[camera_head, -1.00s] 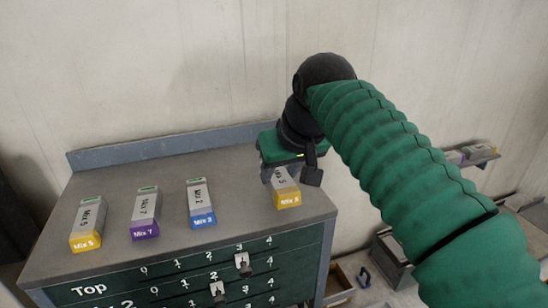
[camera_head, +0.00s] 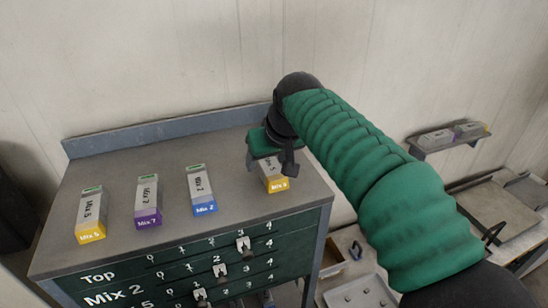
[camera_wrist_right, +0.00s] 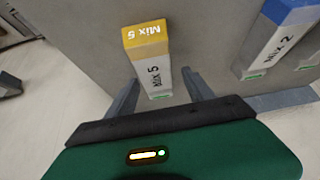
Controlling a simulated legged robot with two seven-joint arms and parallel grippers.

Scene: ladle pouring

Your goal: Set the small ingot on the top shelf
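A grey ingot with a yellow end marked Mix 5 (camera_head: 276,184) lies at the right of the cabinet top (camera_head: 235,180). My right gripper (camera_head: 268,164) is over its far end. In the right wrist view this ingot (camera_wrist_right: 152,68) lies between the two spread fingers of the right gripper (camera_wrist_right: 160,88), with a gap beside the right finger; contact at the left finger is unclear. A wall shelf (camera_head: 462,144) at the right carries grey ingots (camera_head: 436,138). I cannot tell which ingot is the small one. My left gripper is out of view.
Other ingots on the cabinet top are a yellow-ended one (camera_head: 90,213), a purple-ended Mix 7 (camera_head: 148,200) and a blue-ended Mix 2 (camera_head: 201,190). A raised back edge (camera_head: 165,132) runs along the wall. A tray (camera_head: 358,297) stands low at the right.

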